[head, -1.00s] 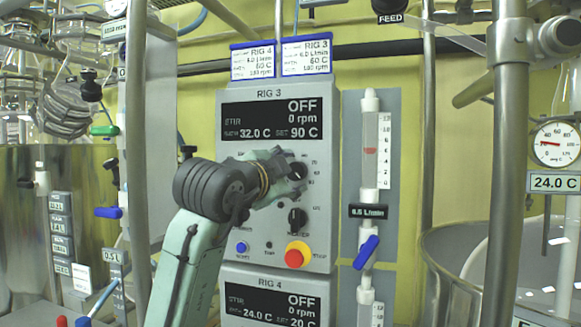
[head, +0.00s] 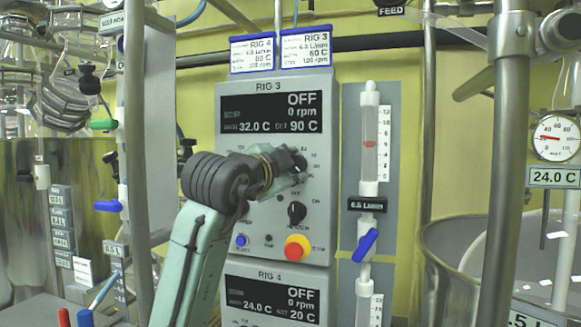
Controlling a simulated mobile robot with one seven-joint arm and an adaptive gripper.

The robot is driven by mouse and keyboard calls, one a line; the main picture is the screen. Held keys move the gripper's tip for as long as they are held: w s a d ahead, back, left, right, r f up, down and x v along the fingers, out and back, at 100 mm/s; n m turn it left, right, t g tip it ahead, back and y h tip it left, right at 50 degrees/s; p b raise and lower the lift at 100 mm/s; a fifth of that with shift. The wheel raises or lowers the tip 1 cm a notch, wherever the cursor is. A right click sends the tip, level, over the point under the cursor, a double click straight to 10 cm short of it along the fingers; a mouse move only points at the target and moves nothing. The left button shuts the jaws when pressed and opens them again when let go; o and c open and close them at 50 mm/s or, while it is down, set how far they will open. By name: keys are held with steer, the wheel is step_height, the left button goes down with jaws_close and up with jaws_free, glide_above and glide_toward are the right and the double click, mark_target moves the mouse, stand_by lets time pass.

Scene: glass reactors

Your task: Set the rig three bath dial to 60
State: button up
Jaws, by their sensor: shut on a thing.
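The grey RIG 3 control box (head: 232,170) stands upright in the middle of the head view. Its display (head: 270,113) reads OFF, 0 rpm, bath 32.0 C and set 90 C. My gripper (head: 293,165) is at the upper dial on the box's face and is shut on it. The gripper and wrist hide most of that dial, its pointer and part of its scale. A second black knob (head: 297,212) below is uncovered.
A red and yellow stop button (head: 298,247) and a blue button (head: 241,241) sit low on the box. The RIG 4 box (head: 272,298) is below. A flowmeter with a blue valve (head: 366,245) is to the right. Metal posts (head: 503,160) flank the space.

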steer(key=shift+c, duration=1.3)
steer(key=shift+n, duration=0.3)
steer(key=n, duration=0.3)
steer(key=shift+f, duration=0.15)
steer(key=n, duration=0.4)
steer(key=shift+d+t, duration=0.1)
steer(key=shift+t, duration=0.2)
steer(key=n, duration=0.4)
steer(key=shift+d, duration=0.1)
steer(key=n, duration=0.3)
steer(key=n+p, duration=0.1)
steer(key=n, duration=0.2)
steer(key=shift+d+t+y, duration=0.15)
steer(key=shift+t+y, duration=0.25)
steer(key=n+y+p, duration=0.1)
steer(key=n, duration=0.5)
steer(key=shift+s+n, duration=0.1)
steer(key=shift+n, duration=0.2)
